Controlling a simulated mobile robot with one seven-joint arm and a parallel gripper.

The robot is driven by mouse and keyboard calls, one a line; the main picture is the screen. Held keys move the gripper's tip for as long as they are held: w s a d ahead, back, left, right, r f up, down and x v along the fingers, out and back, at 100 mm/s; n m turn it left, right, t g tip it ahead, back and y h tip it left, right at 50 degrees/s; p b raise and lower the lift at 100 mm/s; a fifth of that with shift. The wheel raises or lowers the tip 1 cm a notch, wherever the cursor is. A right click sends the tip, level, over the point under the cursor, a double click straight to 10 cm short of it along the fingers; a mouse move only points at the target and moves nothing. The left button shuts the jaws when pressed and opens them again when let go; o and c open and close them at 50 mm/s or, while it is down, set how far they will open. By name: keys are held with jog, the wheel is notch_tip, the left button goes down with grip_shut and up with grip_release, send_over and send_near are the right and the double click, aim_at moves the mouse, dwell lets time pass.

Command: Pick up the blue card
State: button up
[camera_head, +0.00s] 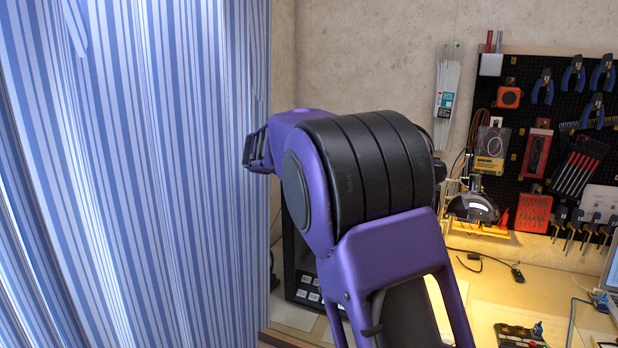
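I cannot make out a blue card in the head view. My own purple and black arm fills the middle of the picture and hides part of the workbench (490,285) and the wall behind it. My gripper does not show, so I cannot see what it holds.
A blue and white striped curtain (130,170) covers the left side. A black pegboard (525,110) with pliers and other tools hangs at the right. A dark box with buttons (305,285) stands behind my arm. A cable (480,262) and a small dark device (518,337) lie on the bench.

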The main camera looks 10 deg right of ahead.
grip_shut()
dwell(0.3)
